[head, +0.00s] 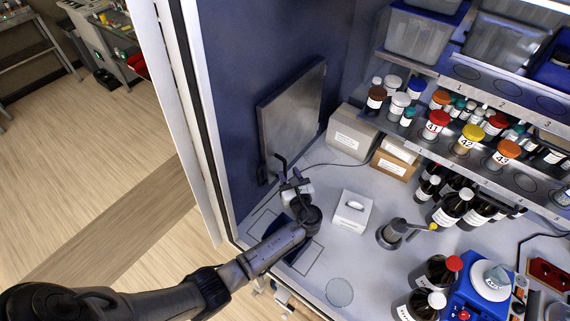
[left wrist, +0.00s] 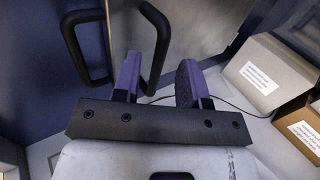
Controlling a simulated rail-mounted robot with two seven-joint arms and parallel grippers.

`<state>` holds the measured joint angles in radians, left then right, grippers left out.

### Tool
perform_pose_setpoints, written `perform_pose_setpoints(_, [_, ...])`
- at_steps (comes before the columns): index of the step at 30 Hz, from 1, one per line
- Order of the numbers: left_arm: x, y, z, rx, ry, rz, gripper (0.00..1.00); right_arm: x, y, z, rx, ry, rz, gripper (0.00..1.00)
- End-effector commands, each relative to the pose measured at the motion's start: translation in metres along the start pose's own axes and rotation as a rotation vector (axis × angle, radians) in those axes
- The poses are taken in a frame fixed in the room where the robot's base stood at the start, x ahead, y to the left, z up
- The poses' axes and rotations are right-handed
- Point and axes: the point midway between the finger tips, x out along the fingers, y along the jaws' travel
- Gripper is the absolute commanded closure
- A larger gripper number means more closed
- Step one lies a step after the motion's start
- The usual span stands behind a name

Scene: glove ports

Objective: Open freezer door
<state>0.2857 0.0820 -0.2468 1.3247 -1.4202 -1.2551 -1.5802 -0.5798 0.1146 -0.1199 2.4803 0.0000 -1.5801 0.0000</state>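The freezer door looks to be the grey metal panel (head: 292,112) on the blue wall; it appears to lie close against the wall. In the left wrist view, a black bar handle (left wrist: 166,42) stands out in front of the grey panel (left wrist: 205,25). A second black handle (left wrist: 75,45) is to its left, by the panel's edge. My left gripper (head: 284,176) is at the panel's lower edge. Its two purple fingers (left wrist: 158,80) are apart, with the handle's lower end appearing between them; contact is not clear. My right gripper is not in view.
Cardboard boxes (head: 352,132) stand right of the panel. A white tissue box (head: 352,211) and a grey stand (head: 392,233) are on the white worktop. Bottles and jars crowd the shelves (head: 465,125) at right. A thin cable (head: 330,164) runs behind the gripper.

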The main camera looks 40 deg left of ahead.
Motion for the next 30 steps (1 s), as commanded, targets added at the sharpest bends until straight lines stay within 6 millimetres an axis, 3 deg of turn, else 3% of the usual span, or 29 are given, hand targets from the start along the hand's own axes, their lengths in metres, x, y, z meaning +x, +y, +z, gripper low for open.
perform_pose_setpoints(3, [0.018,0.000,0.002,0.001,-0.002,0.000,0.61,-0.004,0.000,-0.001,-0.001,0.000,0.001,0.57])
perform_pose_setpoints(9, [0.035,0.000,0.001,-0.001,0.000,-0.001,0.61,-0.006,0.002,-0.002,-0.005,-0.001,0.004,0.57])
perform_pose_setpoints(23, [0.042,0.000,0.000,-0.001,0.000,0.000,0.61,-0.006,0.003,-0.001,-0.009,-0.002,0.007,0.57])
perform_pose_setpoints(30, [0.041,0.000,0.000,-0.001,0.000,-0.001,0.84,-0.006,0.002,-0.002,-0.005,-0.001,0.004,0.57])
